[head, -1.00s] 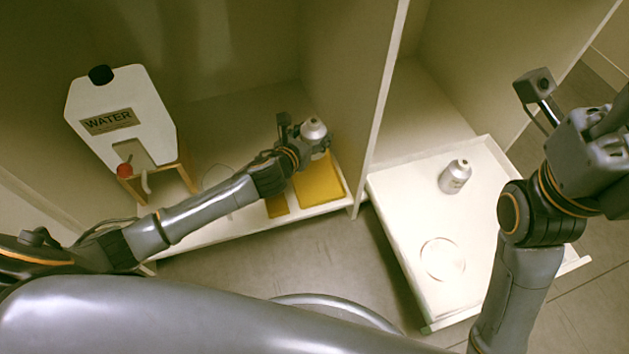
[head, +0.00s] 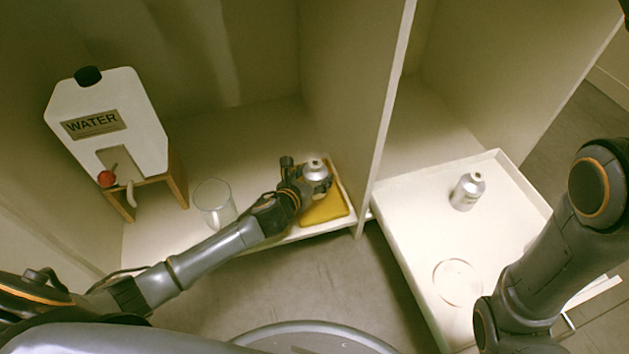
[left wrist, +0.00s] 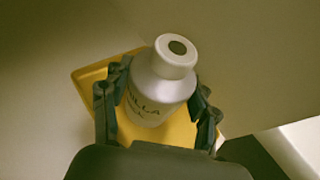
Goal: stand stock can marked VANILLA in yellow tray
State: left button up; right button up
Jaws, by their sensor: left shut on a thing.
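A silver can (head: 314,166) with a narrower neck is held in my left gripper (head: 318,182). In the left wrist view the can (left wrist: 158,88) shows dark lettering ending in "ILLA", with the rest hidden by a finger. The gripper's fingers (left wrist: 158,112) are shut on both sides of its body. The yellow tray (head: 326,211) lies under the can on the cabinet floor; its rim also shows in the left wrist view (left wrist: 90,72). The can looks about upright over the tray. I cannot tell whether its base touches the tray. My right gripper is out of view.
A glass jug (head: 214,204) and a WATER container (head: 108,122) on a wooden stand (head: 177,178) are at left. A divider wall (head: 385,110) stands close right of the tray.

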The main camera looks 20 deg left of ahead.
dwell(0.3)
pick_arm(q)
jog(key=shift+f, duration=0.2)
jog(key=o, duration=1.6)
